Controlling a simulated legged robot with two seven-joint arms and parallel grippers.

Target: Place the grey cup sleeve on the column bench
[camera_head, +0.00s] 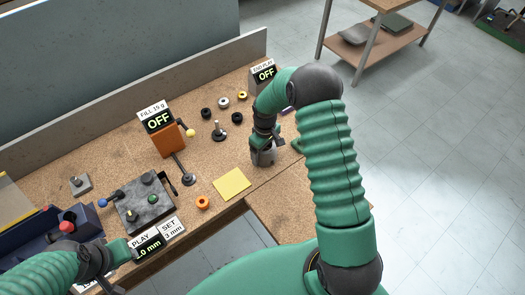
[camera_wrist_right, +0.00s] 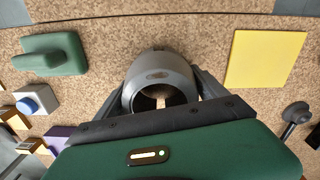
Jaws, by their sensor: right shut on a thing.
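The grey cup sleeve (camera_wrist_right: 160,78) is a hollow, open-ended ring between the two fingers of my right gripper (camera_wrist_right: 160,98) in the right wrist view. My right gripper (camera_head: 263,148) is shut on it over the speckled brown bench (camera_head: 222,150). In the head view the sleeve (camera_head: 263,158) shows just below the fingers, partly hidden by the wrist; whether it touches the bench I cannot tell. My left gripper (camera_head: 113,287) is low at the left, near the PLAY display, its fingers mostly hidden. I cannot tell which bench part is called the column bench.
A yellow pad (camera_head: 232,184) and an orange ring (camera_head: 202,202) lie left of the sleeve. A green block (camera_wrist_right: 55,52) is near it in the wrist view. An orange post with an OFF display (camera_head: 165,135) and a grey control block (camera_head: 146,205) stand further left. Bare bench lies at the front right.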

